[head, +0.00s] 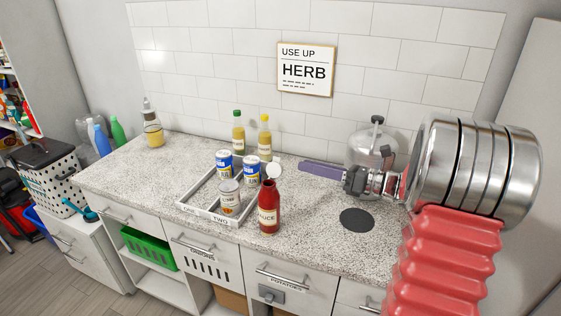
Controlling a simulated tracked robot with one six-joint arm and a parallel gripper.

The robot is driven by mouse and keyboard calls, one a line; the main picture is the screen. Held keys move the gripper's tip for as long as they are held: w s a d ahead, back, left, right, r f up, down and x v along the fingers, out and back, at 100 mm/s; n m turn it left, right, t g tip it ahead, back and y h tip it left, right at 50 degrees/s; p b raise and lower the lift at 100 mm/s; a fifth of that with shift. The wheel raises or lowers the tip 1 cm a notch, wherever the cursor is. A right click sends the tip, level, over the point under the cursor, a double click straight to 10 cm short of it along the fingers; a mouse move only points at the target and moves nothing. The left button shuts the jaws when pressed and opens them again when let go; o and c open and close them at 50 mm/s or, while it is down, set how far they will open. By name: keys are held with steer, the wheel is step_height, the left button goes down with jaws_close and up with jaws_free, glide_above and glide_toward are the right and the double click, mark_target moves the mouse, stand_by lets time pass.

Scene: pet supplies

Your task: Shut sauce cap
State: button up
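The sauce bottle (268,210) is red with a cream label reading "SAUCE". It stands upright near the counter's front edge, at the right of the white tray. Its round white cap (274,171) is flipped up and stands tilted at the bottle's top, so the bottle is open. My gripper (304,166) comes in from the right with long purple fingers pointing left. Its tips are right of the cap in the picture, with a small gap between. The fingers overlap in this side view, so their opening is hidden.
The white tray (187,209) holds several cans. Two bottles with yellow and green caps (264,136) stand behind. A glass jar (372,142) stands behind my gripper. A dark disc (357,219) lies on the counter at the right. The counter's left part is mostly clear.

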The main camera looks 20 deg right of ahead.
mark_target(275, 167)
steer(key=x, duration=0.8)
steer(key=shift+w, duration=0.15)
steer(key=shift+a, duration=0.15)
steer(key=shift+c, duration=0.5)
